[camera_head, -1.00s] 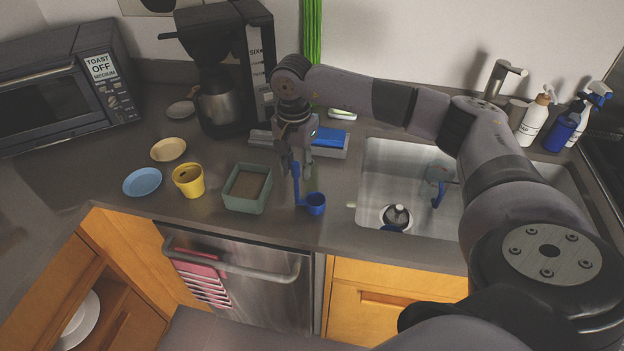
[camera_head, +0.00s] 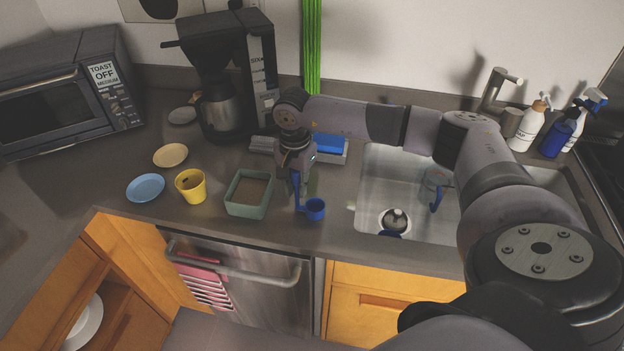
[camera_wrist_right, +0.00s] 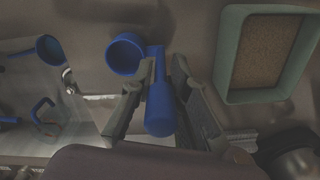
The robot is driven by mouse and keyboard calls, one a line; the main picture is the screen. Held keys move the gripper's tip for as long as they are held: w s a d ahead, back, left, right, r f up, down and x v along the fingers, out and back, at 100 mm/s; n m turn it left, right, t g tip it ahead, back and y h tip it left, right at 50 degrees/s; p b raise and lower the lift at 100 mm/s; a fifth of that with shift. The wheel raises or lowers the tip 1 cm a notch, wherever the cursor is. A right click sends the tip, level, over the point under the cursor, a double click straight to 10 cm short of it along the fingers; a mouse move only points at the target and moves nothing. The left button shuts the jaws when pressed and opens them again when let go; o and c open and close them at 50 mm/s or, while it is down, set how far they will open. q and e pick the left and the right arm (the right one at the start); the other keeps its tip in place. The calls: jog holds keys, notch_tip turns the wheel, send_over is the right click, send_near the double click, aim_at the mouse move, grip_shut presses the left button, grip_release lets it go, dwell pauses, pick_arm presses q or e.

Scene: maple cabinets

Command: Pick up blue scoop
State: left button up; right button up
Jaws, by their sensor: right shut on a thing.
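The blue scoop (camera_head: 314,209) is at the counter's front, right of the green container, with its cup toward the sink and its handle upright. My right gripper (camera_head: 300,190) points down over it and is shut on the handle. In the right wrist view the scoop's handle (camera_wrist_right: 160,105) lies between the two fingers of my right gripper (camera_wrist_right: 158,85), and its round cup is at the upper left of them. I cannot tell whether the scoop touches the counter. My left gripper is not in view.
A green container (camera_head: 248,194) stands close on the left, then a yellow cup (camera_head: 191,186) and a blue plate (camera_head: 146,188). The sink (camera_head: 385,165) is on the right. A coffee maker (camera_head: 225,75) and a tray with a blue sponge (camera_head: 330,144) are behind.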

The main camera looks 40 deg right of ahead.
grip_shut()
jog(key=shift+r+b, duration=0.3)
jog(key=shift+r, duration=0.3)
notch_tip(320, 180, up, 19)
jog(key=b, duration=0.4)
jog(key=shift+f, duration=0.1)
